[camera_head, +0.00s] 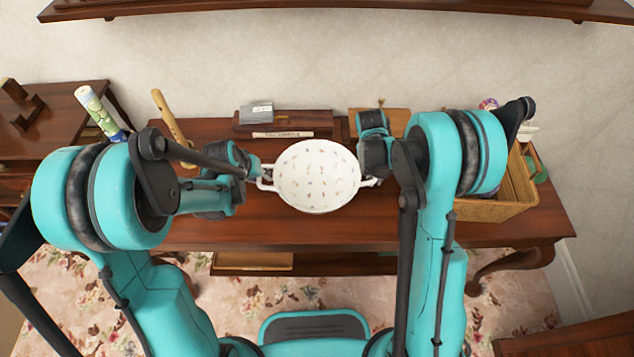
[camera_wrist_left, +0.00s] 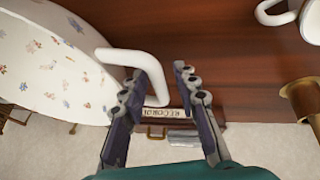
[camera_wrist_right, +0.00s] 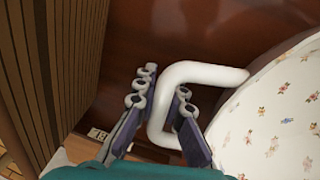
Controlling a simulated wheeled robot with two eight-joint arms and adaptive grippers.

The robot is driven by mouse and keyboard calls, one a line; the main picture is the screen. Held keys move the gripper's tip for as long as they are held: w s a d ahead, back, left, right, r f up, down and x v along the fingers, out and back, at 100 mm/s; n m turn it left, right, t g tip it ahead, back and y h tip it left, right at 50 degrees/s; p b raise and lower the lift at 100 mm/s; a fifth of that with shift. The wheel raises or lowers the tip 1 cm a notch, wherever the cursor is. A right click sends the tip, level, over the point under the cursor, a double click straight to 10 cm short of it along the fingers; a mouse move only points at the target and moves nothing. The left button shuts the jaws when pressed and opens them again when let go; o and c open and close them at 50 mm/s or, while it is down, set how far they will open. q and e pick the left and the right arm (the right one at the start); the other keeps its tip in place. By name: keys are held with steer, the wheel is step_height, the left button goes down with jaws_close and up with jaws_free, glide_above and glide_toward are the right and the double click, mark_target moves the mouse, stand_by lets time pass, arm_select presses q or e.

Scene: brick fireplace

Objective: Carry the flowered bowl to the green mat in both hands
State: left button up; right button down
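The white flowered bowl (camera_head: 317,178) stands on the dark wooden table (camera_head: 300,232), with a looped handle on each side. My left gripper (camera_head: 258,174) is at its left handle. In the left wrist view the fingers (camera_wrist_left: 160,82) are apart, with the white handle (camera_wrist_left: 122,57) reaching between them. My right gripper (camera_head: 373,174) is at the right handle. In the right wrist view its fingers (camera_wrist_right: 165,88) are apart on either side of the other handle (camera_wrist_right: 200,73). Firm contact is not visible at either handle. I cannot make out a green mat.
A wooden box (camera_head: 284,118) stands behind the bowl. A wicker crate (camera_head: 490,210) is at the table's right, and its slatted side (camera_wrist_right: 50,60) is close to my right gripper. A white cup (camera_wrist_left: 312,22) and a brass object (camera_wrist_left: 302,98) are near my left gripper.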

arm_select(q)
jaws_close()
steer(key=shift+r, duration=0.15)
arm_select(e)
steer(key=shift+r, duration=0.1)
